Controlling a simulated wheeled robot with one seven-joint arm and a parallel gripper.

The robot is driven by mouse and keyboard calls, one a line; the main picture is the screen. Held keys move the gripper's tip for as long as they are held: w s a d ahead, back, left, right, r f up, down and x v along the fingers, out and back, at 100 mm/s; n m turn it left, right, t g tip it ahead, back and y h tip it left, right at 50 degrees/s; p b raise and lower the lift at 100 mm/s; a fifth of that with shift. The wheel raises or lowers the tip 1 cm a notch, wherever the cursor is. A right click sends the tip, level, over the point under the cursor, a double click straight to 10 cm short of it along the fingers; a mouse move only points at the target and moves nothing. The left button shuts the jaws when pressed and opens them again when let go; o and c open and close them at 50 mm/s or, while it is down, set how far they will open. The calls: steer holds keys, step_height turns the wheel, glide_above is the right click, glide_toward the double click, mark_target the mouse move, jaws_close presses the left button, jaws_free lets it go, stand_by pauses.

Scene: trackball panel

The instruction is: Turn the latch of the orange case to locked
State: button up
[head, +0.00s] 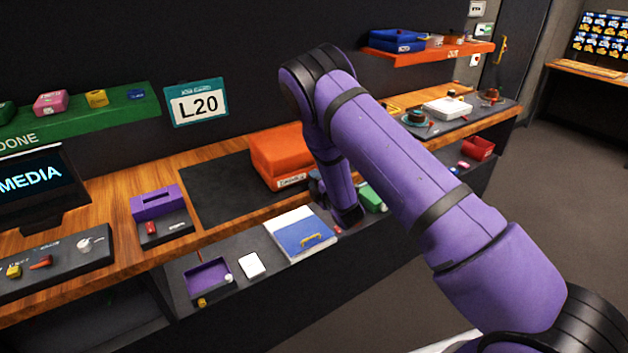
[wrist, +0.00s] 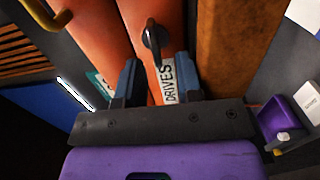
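The orange case (head: 278,152) lies on the wooden bench in the head view, its right end hidden behind my arm. In the wrist view the orange case (wrist: 177,25) fills the upper middle, with a dark seam and a white DRIVES label (wrist: 168,82). A dark curved latch (wrist: 153,40) stands out near the seam; whether it is locked I cannot tell. My gripper (wrist: 158,82) has its two fingers spread apart, with the case between and beyond them. The latch shows just beyond the fingertips, and nothing is held. The gripper's fingers are hidden in the head view.
A dark mat (head: 225,188) lies left of the case. A purple box (head: 157,202) stands farther left.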

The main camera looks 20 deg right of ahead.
steer(key=v, duration=1)
step_height(320, 180, up, 13)
steer(key=w+d+m+g+h, duration=0.2)
steer(key=w+d+m+h, duration=0.15)
steer(key=m, duration=0.45)
steer(key=s+d+r+m+g+h, duration=0.1)
steer(key=s+r+m+g, duration=0.35)
steer(key=r, duration=0.75)
steer(key=s+r+m+g, duration=0.2)
steer(key=s+r+m, duration=0.2)
steer(key=s, duration=1.4)
steer(key=s+d+r+m+g, duration=0.1)
steer(key=s+r+m+g, duration=0.2)
steer(key=s+r, duration=0.6)
steer(key=s+m, duration=0.1)
steer(key=s, duration=0.8)
steer(key=shift+d+r+m, duration=0.2)
steer(key=shift+m, duration=0.15)
steer(key=shift+s+g, duration=0.1)
steer(key=shift+g, duration=0.15)
